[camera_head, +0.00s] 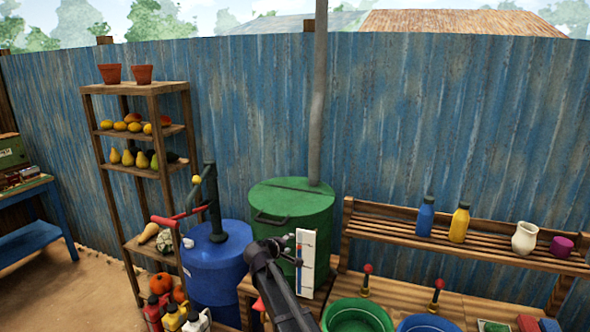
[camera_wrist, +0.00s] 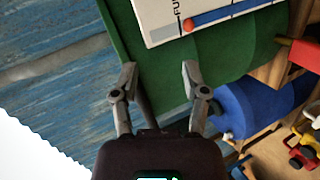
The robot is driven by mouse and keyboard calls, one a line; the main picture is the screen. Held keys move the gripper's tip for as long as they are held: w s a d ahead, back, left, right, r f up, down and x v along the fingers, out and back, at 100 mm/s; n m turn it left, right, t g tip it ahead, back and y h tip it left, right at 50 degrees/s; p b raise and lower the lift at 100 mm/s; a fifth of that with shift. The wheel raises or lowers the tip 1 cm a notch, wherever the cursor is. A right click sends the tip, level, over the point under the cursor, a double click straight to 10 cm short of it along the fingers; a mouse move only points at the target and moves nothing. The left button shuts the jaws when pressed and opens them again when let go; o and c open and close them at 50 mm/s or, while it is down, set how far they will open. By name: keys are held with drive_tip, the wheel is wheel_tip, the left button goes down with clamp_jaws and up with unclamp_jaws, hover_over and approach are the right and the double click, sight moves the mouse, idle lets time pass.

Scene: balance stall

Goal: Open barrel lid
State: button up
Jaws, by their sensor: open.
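The green barrel (camera_head: 312,222) stands against the fence, with its round green lid (camera_head: 300,190) on top and lying flat. A dark handle (camera_head: 271,219) sits on the lid's front left edge. My gripper (camera_head: 266,246) is in front of the barrel, just below the handle. In the wrist view my gripper (camera_wrist: 157,74) has its two fingers spread, with the green barrel wall (camera_wrist: 130,40) beyond them. A dark bar shows between the fingers; I cannot tell whether it is the handle. In the head view the fingertips are hard to make out.
A white gauge board (camera_head: 307,245) is at the barrel's front, close right of my gripper. A blue barrel (camera_head: 213,275) with a hand pump (camera_head: 212,200) stands to the left. A grey pipe (camera_head: 318,100) rises behind the lid. A bench with basins (camera_head: 358,316) is at front right.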

drive_tip(key=s+d+f+m+g+y, duration=0.1)
drive_tip(key=s+d+f+m+g, duration=0.25)
drive_tip(key=s+d, duration=0.4)
drive_tip(key=s+d+f+m+g, duration=0.3)
drive_tip(key=s+d+f, duration=0.2)
drive_tip(key=s+d, duration=0.25)
drive_tip(key=s+d+f+m+g+y, duration=0.2)
drive_tip(key=s, duration=0.6)
drive_tip(key=s+d+f+m+g+y+b, duration=0.1)
drive_tip(key=s+d+f+m+g+y, duration=0.1)
drive_tip(key=s, duration=0.7)
drive_tip(key=shift+d+g+y, duration=0.65)
drive_tip(key=shift+d+y, duration=0.05)
drive_tip(key=shift+d, duration=0.05)
drive_tip(key=shift+w, duration=0.1)
